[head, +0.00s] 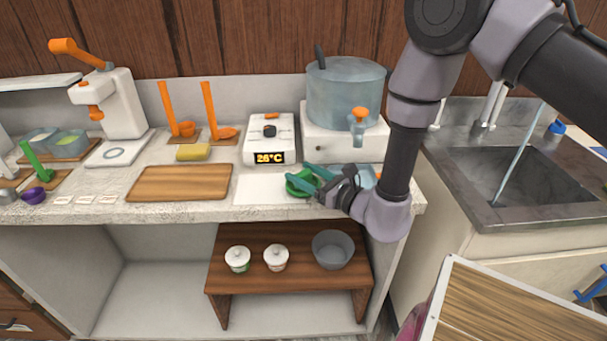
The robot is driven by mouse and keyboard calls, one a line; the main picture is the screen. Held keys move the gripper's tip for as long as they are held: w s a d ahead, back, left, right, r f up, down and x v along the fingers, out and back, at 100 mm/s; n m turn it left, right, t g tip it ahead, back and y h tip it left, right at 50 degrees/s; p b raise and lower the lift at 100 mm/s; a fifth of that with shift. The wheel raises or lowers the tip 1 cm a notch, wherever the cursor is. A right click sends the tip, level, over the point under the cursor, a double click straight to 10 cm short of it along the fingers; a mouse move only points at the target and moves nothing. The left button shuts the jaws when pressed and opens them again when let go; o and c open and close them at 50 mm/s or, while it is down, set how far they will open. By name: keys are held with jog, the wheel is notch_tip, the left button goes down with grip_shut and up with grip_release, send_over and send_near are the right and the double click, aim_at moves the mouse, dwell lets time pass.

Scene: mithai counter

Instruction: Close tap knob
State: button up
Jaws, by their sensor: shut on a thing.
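A steel drum (346,92) stands on a white base at the back right of the counter. Its tap (358,131) has an orange knob (361,112) on top. My gripper (301,177) is low over the counter, left of and below that tap, apart from the knob. Its teal fingers are shut on a green round dish (299,187), partly hidden by the fingers. A pale blue item (365,178) shows partly behind my wrist. A thin pale blue stream (518,152) runs down into the sink (470,178) at the right; its upper end is hidden by my arm.
A temperature box (268,135) reading 26°C stands left of the drum. A wooden board (180,182), a yellow sponge (194,153) and orange ladles (222,132) lie further left. A low wooden shelf (290,245) below holds two lidded pots and a grey bowl.

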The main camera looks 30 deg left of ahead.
jog(key=shift+f, duration=0.2)
jog(key=o, duration=1.5)
jog(key=shift+r, duration=0.15)
jog(key=d, duration=0.4)
jog(key=s+d, duration=0.1)
jog(key=d, duration=0.3)
jog(key=s+d, duration=0.1)
jog(key=d, duration=0.3)
